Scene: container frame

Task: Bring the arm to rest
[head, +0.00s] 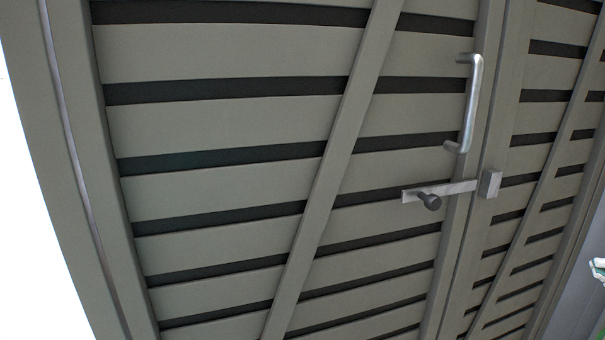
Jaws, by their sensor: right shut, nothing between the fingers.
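Only a small pale piece of my right gripper (599,268) shows, cut off at the right edge of the head view. It is shut with nothing in it. It is well to the right of the gate's handle and latch, apart from both. Its fingertips cannot be made out clearly. My left gripper is not in view.
A large grey-green slatted gate (225,108) fills most of the view. It carries a silver pull handle (472,105) and, below it, a sliding bolt (455,188) with a dark knob (430,201). The bolt's bar reaches the catch block (489,184).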

